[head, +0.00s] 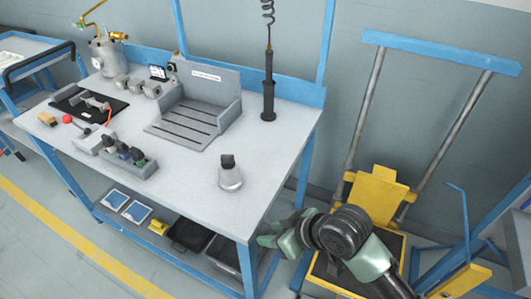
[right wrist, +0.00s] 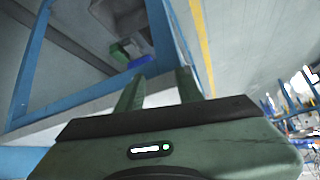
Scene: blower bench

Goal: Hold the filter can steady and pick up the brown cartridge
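A silver-grey can (head: 230,180) with a dark piece (head: 227,160) at its top stands upright near the front right of the bench; I take it for the filter can. Whether the dark piece is a cartridge I cannot tell. My right gripper (head: 266,241) is beside the bench's right front corner, below the top and apart from the can. In the right wrist view its two fingers (right wrist: 158,88) stand apart with nothing between them. My left gripper is not in view.
The bench (head: 190,200) has a grey fixture (head: 195,120), a black hanging tool (head: 268,100), a holder with several knobs (head: 125,157), and a metal tank (head: 108,57). A yellow and blue cart (head: 375,195) stands right. The bench top around the can is clear.

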